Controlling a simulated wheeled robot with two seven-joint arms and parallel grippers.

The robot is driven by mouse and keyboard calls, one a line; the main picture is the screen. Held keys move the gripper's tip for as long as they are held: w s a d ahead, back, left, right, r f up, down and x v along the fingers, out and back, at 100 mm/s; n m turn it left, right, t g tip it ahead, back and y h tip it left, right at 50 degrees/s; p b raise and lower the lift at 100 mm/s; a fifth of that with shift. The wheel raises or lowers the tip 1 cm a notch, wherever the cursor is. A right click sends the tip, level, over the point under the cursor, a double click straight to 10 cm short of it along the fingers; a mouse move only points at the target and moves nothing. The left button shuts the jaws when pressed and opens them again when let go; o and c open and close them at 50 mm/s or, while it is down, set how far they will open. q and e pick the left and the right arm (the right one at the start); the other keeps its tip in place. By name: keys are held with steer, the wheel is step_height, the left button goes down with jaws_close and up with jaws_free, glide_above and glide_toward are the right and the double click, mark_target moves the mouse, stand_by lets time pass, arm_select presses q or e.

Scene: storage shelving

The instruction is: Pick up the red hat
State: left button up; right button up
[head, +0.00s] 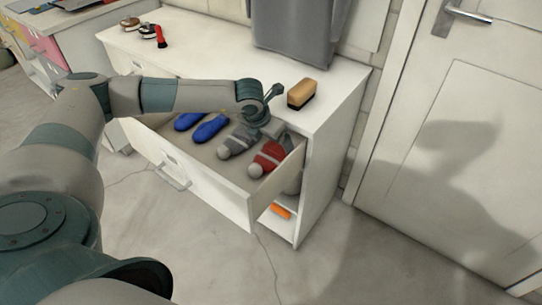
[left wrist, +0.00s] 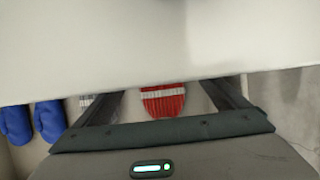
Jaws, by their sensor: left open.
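The red hat (head: 268,158), with a pale band and a grey pompom, lies in the open drawer (head: 225,183) at its right end. In the left wrist view, the red hat (left wrist: 163,101) appears between my fingers, its upper part hidden behind a white surface. My left gripper (head: 269,122) is over the drawer's back part, just behind the hats. In the left wrist view, my left gripper (left wrist: 165,95) has its fingers spread apart with nothing held; the fingertips are hidden. My right gripper is out of view.
A grey hat (head: 238,140) lies left of the red one, then blue mittens (head: 208,128). The white cabinet top (head: 335,85) overhangs behind the drawer and bears a brush (head: 301,94) and a grey bin (head: 297,30). A door (head: 450,150) stands at right.

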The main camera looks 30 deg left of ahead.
mark_target(257, 164)
arm_select(q)
steer(key=x, duration=0.3)
steer(key=shift+s+a+f, duration=0.1)
steer(key=shift+f, duration=0.4)
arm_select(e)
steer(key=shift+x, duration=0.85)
arm_select(q)
steer(key=c, duration=1.1)
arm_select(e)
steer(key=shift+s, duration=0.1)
arm_select(q)
steer(key=shift+r, duration=0.1)
steer(key=shift+c, duration=0.2)
steer(key=shift+r, duration=0.45)
steer(key=s, duration=0.5)
steer(key=s+b, duration=0.1)
steer(key=s, duration=0.2)
steer(key=shift+s+a, duration=0.1)
steer(key=shift+a, duration=0.2)
step_height(257, 164, up, 14)
steer(key=shift+w, duration=0.2)
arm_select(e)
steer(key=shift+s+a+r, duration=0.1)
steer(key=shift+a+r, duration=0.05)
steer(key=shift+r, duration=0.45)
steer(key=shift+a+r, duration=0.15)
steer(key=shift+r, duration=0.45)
